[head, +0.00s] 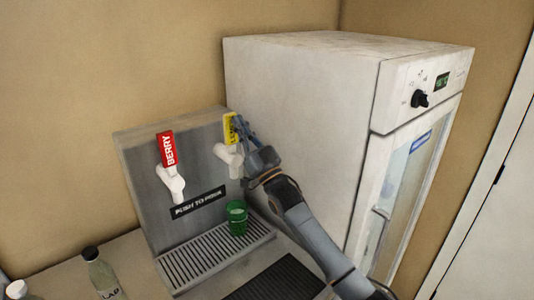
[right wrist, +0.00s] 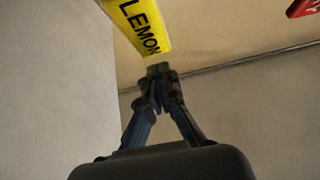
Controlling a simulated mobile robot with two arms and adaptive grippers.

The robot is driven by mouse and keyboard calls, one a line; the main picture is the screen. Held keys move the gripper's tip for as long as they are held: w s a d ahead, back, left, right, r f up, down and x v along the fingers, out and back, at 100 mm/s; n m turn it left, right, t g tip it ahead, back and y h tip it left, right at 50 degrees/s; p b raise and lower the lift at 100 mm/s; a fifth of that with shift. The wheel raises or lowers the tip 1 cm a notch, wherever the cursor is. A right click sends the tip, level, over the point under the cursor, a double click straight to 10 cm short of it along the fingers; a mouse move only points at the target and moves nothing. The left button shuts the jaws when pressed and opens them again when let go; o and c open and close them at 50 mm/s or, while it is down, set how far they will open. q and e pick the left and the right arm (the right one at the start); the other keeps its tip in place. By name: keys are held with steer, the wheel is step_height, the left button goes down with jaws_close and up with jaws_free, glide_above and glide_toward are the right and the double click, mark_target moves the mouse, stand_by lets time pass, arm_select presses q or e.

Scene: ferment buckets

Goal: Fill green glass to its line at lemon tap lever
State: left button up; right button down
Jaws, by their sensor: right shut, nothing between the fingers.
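The green glass (head: 237,218) stands upright on the drip tray (head: 207,259), below the lemon tap (head: 230,157). I cannot tell its liquid level or see its line. The yellow lemon lever (head: 230,128) rises above that tap. In the right wrist view the lever, marked LEMON (right wrist: 140,27), is just beyond my fingertips. My right gripper (head: 241,122) is shut and empty, close beside the lever in the head view. The right wrist view also shows its fingertips (right wrist: 160,72) together. I cannot tell whether they touch the lever. My left gripper is not in view.
A red berry lever (head: 166,148) stands to the left on the same metal dispenser (head: 135,160). A large white cabinet (head: 300,110) stands close on the right. A dark mat (head: 275,280) lies in front of the tray. Bottles (head: 102,272) stand at the lower left.

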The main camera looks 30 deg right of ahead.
arm_select(q)
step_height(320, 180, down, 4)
steer(key=b, duration=0.3)
arm_select(e)
steer(key=s+r+v, duration=0.1)
steer(key=v, duration=0.8)
steer(key=shift+d+r, duration=0.1)
steer(key=shift+r, duration=0.1)
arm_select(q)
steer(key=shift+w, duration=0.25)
arm_select(e)
steer(key=shift+f, duration=0.1)
